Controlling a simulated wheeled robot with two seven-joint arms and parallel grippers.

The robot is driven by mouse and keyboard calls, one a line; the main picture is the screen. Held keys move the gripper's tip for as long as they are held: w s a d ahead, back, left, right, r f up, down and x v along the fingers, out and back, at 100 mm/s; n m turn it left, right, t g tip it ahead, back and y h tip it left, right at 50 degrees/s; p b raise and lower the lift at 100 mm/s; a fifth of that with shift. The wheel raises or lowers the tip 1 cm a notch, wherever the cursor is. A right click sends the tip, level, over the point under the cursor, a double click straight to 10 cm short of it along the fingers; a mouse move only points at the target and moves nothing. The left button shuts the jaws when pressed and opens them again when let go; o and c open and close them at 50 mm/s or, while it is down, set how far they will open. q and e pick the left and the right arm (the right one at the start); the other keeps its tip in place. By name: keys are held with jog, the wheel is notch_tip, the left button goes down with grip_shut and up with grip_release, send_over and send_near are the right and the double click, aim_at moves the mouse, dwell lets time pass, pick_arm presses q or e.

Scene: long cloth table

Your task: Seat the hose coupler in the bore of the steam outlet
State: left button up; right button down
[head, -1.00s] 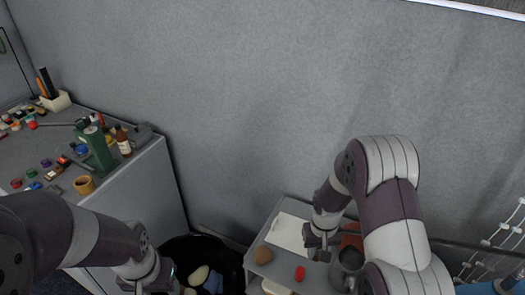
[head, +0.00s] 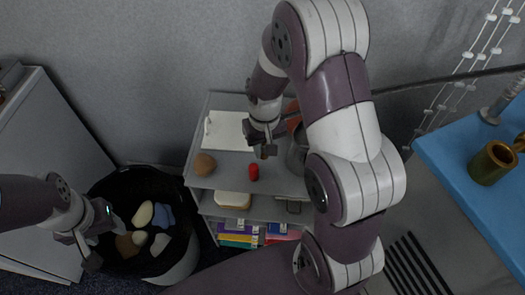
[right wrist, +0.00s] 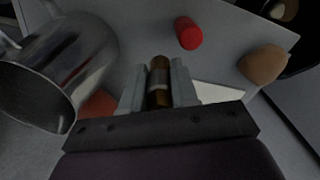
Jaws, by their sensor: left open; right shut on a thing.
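My right gripper (head: 264,150) is shut on a short brown, brass-coloured cylinder, which I take as the hose coupler (right wrist: 159,82). The right wrist view shows it between the two fingers. In the head view the gripper hangs over the grey cart's top and mostly hides the coupler. A brass hollow cylinder (head: 492,163) with a dark open top stands on the blue surface at the far right; it may be the steam outlet, but I cannot be sure. My left gripper (head: 102,240) is open and empty at the left, by the black bin's rim.
The grey cart (head: 228,112) holds a white sheet, a brown rounded object (head: 203,164), a red cylinder (head: 253,172) and a metal pitcher (right wrist: 75,62). A black bin (head: 128,183) holds several rounded pieces. The blue surface (head: 460,140) lies to the right, beyond my right arm.

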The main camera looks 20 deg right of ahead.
aim_at(263, 156)
jog(key=f, duration=0.4)
jog(key=shift+w+a+f+b, duration=0.1)
jog(key=shift+w+f+b, duration=0.15)
jog(key=shift+b, duration=0.1)
jog(key=shift+f, duration=0.1)
jog(key=c, duration=1.1)
grip_release()
jog(key=shift+c, duration=0.2)
